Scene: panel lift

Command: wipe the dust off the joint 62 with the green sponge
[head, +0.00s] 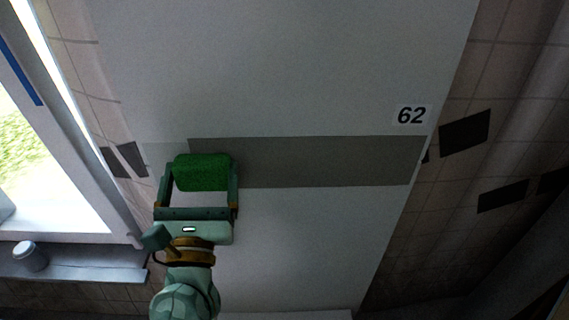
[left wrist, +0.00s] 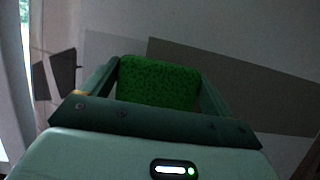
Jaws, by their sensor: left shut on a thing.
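The green sponge (head: 202,172) is held between the fingers of my left gripper (head: 199,180), which is shut on it. It also shows in the left wrist view (left wrist: 158,84), between the two fingers. The joint 62 shows as a grey-brown dusty band (head: 320,161) across the pale panel, below and left of the label "62" (head: 411,115). The sponge is over the left end of the band; whether it touches the surface I cannot tell. A paler strip lies left of the sponge. My right gripper is not in view.
The pale panel (head: 290,60) fills the middle. A window (head: 50,150) with a sill (head: 90,265) is at the left, with a small grey can (head: 30,256) on it. Tiled wall with dark tiles (head: 465,132) is at the right.

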